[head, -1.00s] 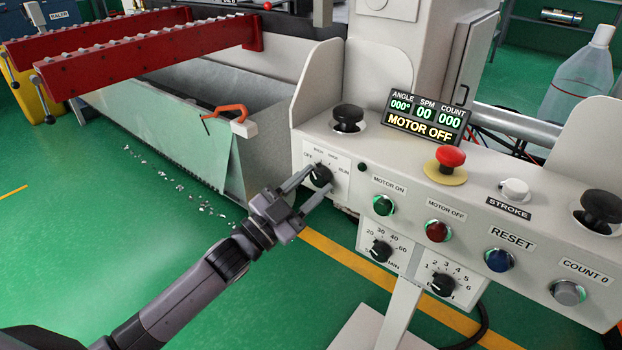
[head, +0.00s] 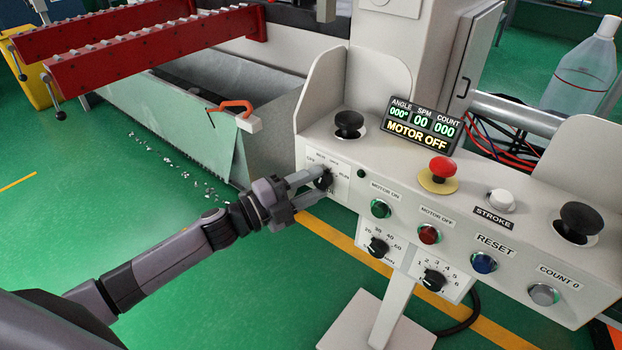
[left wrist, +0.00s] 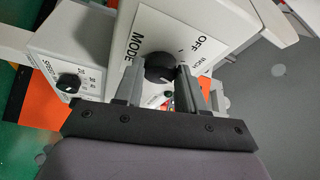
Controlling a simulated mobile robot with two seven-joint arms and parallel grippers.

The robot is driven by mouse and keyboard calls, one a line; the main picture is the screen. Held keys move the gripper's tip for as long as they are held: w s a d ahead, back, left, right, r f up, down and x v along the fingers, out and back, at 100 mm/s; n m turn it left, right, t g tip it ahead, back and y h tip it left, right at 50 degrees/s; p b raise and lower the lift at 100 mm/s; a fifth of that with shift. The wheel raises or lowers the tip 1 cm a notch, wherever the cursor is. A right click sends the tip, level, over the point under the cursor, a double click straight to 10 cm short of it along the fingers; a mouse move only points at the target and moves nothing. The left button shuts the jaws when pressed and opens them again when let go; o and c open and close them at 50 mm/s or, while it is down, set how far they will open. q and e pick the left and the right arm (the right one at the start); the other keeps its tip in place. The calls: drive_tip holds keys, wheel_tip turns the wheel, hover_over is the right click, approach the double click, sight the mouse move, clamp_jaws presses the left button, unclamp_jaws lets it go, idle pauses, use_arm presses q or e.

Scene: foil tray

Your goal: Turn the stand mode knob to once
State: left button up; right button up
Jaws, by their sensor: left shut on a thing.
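The stand mode knob (head: 325,179) is a black dial on a white plate (head: 342,188) at the left end of the press control panel. In the left wrist view the knob (left wrist: 160,67) sits beside the words MODE, OFF and INCH. My left gripper (head: 319,181) reaches it from the left, one finger on each side, and is shut on it. The fingers hide part of the dial and some labels, and I cannot read the pointer's setting for sure. The display (head: 425,126) reads MOTOR OFF, with angle, SPM and count at zero. My right gripper is out of view.
Close to the knob are the green MOTOR ON button (head: 381,208), the red MOTOR OFF button (head: 429,234), a black palm button (head: 349,122) and two lower dials. A red emergency button (head: 439,168) stands on top. Open green floor lies to the left.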

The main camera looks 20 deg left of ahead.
use_arm(q)
drive_tip(key=shift+m, duration=0.3)
idle(0.4)
drive_tip(key=o, duration=1.1)
drive_tip(key=shift+c, duration=0.2)
drive_tip(key=v, duration=0.7)
drive_tip(key=shift+r, duration=0.1)
